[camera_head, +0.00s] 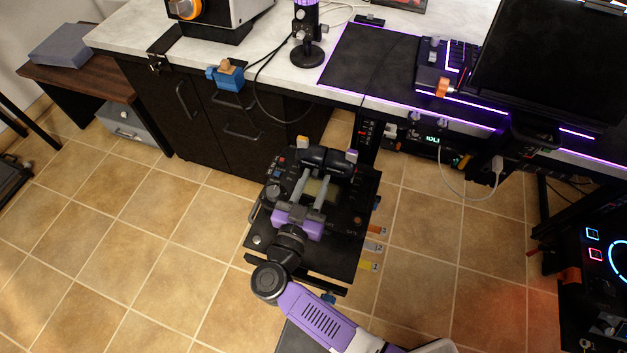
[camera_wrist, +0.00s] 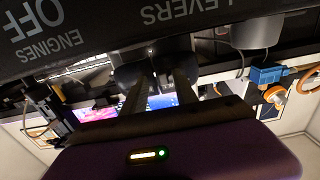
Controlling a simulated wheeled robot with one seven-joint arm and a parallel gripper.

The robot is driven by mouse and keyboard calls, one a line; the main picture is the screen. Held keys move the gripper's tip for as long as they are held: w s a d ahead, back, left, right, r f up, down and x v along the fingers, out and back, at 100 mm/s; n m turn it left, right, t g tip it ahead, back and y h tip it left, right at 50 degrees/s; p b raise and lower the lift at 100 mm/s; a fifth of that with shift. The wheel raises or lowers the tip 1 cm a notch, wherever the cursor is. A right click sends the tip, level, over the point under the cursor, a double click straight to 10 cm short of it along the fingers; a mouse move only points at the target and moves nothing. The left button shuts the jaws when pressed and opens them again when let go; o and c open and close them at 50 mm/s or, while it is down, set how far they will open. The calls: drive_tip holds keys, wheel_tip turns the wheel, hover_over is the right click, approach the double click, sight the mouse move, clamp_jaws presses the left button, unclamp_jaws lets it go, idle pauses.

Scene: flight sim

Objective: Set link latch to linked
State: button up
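A black throttle unit (camera_head: 345,232) stands below the desk, with rounded black lever handles (camera_head: 327,158) at its far end. My gripper (camera_head: 318,168) is over this unit, its two grey fingers apart and reaching toward the handles. I cannot tell whether the fingertips touch them. In the wrist view the fingers (camera_wrist: 160,82) run up to dark rounded shapes, with a gap between them. A panel there, lettered "LEVERS" and "ENGINES OFF" (camera_wrist: 70,38), fills the upper left. I cannot make out the link latch or its position.
Orange, grey and yellow numbered tabs (camera_head: 370,248) stick out at the unit's right side. The desk (camera_head: 270,60) carries a black mat (camera_head: 365,65) and a monitor (camera_head: 550,70). A blue clamp-like part (camera_head: 228,78) sits on its front edge. The tiled floor (camera_head: 150,230) is clear at left.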

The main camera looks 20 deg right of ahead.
drive_tip(key=v, duration=0.7)
drive_tip(key=shift+s+a+p, duration=0.25)
drive_tip(key=shift+s+p, duration=0.05)
drive_tip(key=shift+p, duration=0.15)
drive_tip(key=w+a+r+m+t+y, duration=0.1)
drive_tip(key=w+a+r+t+y, duration=0.25)
drive_tip(key=a+r, duration=0.3)
drive_tip(key=s+d+r+n+t+y, duration=0.1)
drive_tip(key=s+r+t+y, duration=0.3)
drive_tip(key=s+r+y, duration=0.15)
drive_tip(key=s+d+r+n+g+y, duration=0.1)
drive_tip(key=s+d+n+g, duration=0.3)
drive_tip(key=s+d, duration=0.7)
drive_tip(key=s+d+r+n+g+y, duration=0.1)
drive_tip(key=s+d+r+n+g, duration=0.15)
drive_tip(key=s+d, duration=0.85)
drive_tip(key=s+a+r+p, duration=0.2)
drive_tip(key=r+p, duration=0.3)
drive_tip(key=p, duration=0.1)
drive_tip(key=s+a+r+p, duration=0.1)
drive_tip(key=s+r+p, duration=0.1)
drive_tip(key=r+p, duration=0.4)
drive_tip(key=shift+s+a+n+g, duration=0.15)
drive_tip(key=shift+a+n+g, duration=0.2)
drive_tip(key=shift+a+g, duration=0.05)
